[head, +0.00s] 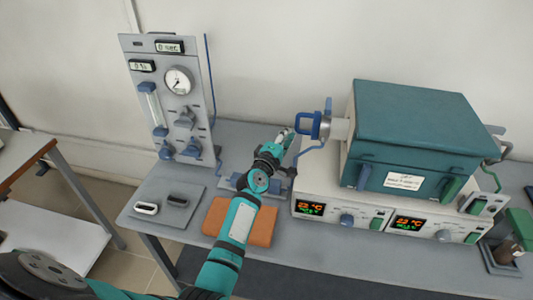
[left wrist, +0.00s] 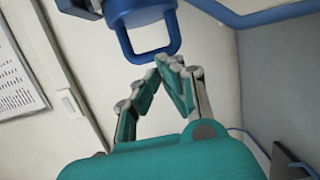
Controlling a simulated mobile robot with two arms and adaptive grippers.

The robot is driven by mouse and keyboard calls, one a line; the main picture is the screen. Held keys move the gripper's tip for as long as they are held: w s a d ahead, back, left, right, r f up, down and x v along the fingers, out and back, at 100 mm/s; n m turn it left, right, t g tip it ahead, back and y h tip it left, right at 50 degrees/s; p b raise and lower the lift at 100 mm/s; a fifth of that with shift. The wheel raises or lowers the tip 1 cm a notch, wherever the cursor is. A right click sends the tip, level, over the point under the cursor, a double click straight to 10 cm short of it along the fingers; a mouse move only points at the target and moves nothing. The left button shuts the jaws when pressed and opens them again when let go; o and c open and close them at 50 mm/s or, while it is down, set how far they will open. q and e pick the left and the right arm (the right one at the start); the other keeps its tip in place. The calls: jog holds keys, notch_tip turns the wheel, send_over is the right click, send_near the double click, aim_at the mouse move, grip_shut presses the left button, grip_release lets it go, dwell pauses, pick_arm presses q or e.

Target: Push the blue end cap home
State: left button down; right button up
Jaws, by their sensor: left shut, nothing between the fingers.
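The blue end cap (head: 308,124) with its loop handle sits at the left end of the pale tube (head: 340,129) that sticks out of the teal furnace. In the left wrist view the blue cap (left wrist: 142,28) is at the top, with its loop handle hanging toward my fingers. My left gripper (head: 287,134) is shut and empty, just left of the cap in the head view. In the left wrist view its fingertips (left wrist: 168,62) meet just below the handle's lower bar. I cannot tell whether they touch it. My right gripper is not in view.
The teal furnace (head: 415,120) stands on white control units (head: 335,190) with lit displays. A gauge panel (head: 170,95) stands at the back left. An orange-brown pad (head: 262,228) and a grey tray (head: 190,215) lie on the bench. A blue hose (left wrist: 262,14) runs near the cap.

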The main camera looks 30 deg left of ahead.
pick_arm(q)
jog(key=s+d+f+m+g+h, duration=0.1)
jog(key=s+d+f+m+g, duration=0.2)
jog(key=s, duration=0.5)
jog(key=s+d+f+m+g+h, duration=0.1)
jog(key=s+d+f+m+g, duration=0.1)
jog(key=s+f+m, duration=0.5)
jog(key=s+d+m+g+h, duration=0.1)
jog(key=s+d+m+g, duration=0.15)
jog(key=s, duration=0.75)
jog(key=s+a+f+m+g+y, duration=0.1)
jog(key=s+f+m+g+y, duration=0.2)
jog(key=s, duration=0.6)
jog(key=s+a+m+g, duration=0.1)
jog(key=s+m+g, duration=0.3)
jog(key=s, duration=0.6)
notch_tip(320, 180, down, 29)
jog(key=s+g, duration=0.2)
jog(key=s+a+f, duration=0.3)
jog(key=s+f, duration=1)
jog(key=s, duration=0.3)
jog(key=shift+a+f+m+b, duration=0.15)
jog(key=shift+f+m+b, duration=0.2)
jog(key=shift+m, duration=0.1)
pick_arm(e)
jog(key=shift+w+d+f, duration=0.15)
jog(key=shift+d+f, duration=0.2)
